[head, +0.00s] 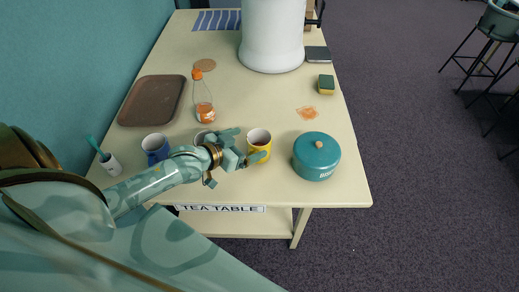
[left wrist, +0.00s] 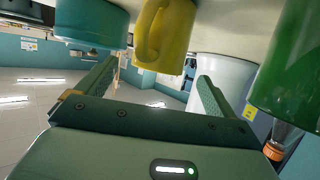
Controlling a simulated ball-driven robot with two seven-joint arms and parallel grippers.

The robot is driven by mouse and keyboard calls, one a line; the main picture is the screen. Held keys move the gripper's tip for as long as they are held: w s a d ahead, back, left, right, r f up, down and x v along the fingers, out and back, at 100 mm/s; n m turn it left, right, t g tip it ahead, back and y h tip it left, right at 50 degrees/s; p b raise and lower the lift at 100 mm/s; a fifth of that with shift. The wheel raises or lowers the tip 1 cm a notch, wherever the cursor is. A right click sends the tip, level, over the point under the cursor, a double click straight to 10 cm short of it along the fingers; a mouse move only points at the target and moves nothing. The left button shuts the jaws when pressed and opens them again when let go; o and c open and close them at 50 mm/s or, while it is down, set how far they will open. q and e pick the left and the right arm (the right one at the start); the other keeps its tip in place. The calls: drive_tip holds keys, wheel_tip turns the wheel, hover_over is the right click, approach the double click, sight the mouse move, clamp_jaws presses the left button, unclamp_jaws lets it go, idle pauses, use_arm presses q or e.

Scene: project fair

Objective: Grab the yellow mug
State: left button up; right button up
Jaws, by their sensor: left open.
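The yellow mug (head: 262,154) stands on the table near its front edge, left of the teal pot. My left gripper (head: 246,147) is open beside the mug's left side, with one finger in front of the mug in the head view. In the left wrist view, the picture is upside down and the yellow mug (left wrist: 174,38) shows ahead between the open fingers of my left gripper (left wrist: 153,82). Its handle faces the camera. Nothing is held. I cannot tell whether a finger touches the mug. My right gripper is not in view.
A teal lidded pot (head: 317,160) stands right of the mug. A green vessel (left wrist: 290,65) is close beside the gripper. A blue mug (head: 155,149), a bottle (head: 204,106), a brown tray (head: 152,100) and a large white urn (head: 272,35) are also on the table. The middle is clear.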

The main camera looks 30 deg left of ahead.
sight(267, 136)
use_arm(q)
drive_tip(key=shift+w+f, duration=0.1)
drive_tip(key=shift+w, duration=0.15)
drive_tip(key=b+x, duration=0.1)
drive_tip(key=x, duration=0.3)
drive_tip(key=shift+s+d, duration=0.15)
drive_tip(key=shift+w+d+f, duration=0.15)
drive_tip(key=shift+w+f, duration=0.05)
drive_tip(key=shift+w, duration=0.2)
drive_tip(key=shift+s, duration=0.15)
drive_tip(key=shift+c, duration=0.6)
drive_tip(key=shift+r, duration=0.1)
drive_tip(key=c, duration=1.2)
drive_tip(key=shift+o, duration=0.2)
drive_tip(key=shift+r, duration=0.1)
